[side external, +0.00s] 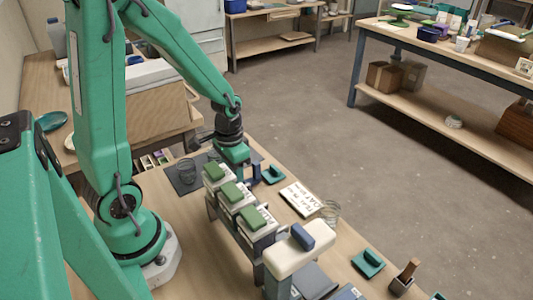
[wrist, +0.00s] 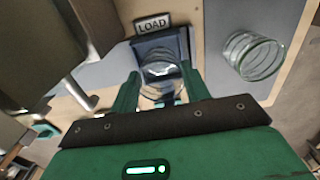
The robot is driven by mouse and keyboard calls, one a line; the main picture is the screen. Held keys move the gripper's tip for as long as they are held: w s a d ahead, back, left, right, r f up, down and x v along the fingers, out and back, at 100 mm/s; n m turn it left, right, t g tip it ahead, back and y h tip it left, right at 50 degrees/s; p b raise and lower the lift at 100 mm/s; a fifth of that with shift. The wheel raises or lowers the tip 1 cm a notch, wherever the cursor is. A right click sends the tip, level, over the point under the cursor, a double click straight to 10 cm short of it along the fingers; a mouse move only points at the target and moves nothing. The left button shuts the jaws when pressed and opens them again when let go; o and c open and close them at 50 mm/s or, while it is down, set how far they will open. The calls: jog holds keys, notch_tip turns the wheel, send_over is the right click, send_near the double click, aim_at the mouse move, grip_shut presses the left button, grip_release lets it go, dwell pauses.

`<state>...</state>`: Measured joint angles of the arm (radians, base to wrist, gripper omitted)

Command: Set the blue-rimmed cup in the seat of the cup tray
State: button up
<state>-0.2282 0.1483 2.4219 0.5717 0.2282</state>
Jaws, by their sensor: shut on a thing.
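In the wrist view my gripper (wrist: 160,88) has its two green fingers on either side of a clear cup (wrist: 160,70), shut on it. The rim's colour is hard to make out. Beyond the cup is a dark blue square seat (wrist: 145,45) under a LOAD sign (wrist: 152,25). The cup overlaps the seat in this view; whether it touches the seat I cannot tell. In the side view my gripper (side external: 234,160) points down behind the row of green-topped blocks, and the held cup is hidden there.
A second clear cup with a greenish rim (wrist: 252,57) stands on a grey mat, right of the seat in the wrist view. Green-topped blocks (side external: 232,192) stand in a rack near my gripper. A written card (side external: 300,198) and teal pieces (side external: 368,262) lie on the bench.

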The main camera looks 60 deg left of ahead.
jog(key=shift+f, duration=0.3)
dwell(0.5)
jog(key=o, duration=0.8)
jog(key=shift+o, duration=0.2)
jog(key=shift+r, duration=0.15)
notch_tip(320, 180, up, 7)
dwell(0.3)
dwell(0.4)
jog(key=s+d+r+t, duration=0.2)
jog(key=d+r, duration=0.1)
jog(key=r, duration=0.3)
jog(key=s+d+r+t, duration=0.3)
jog(key=r, duration=0.4)
jog(key=shift+s+d+t, duration=0.25)
jog(key=shift+s+t, duration=0.05)
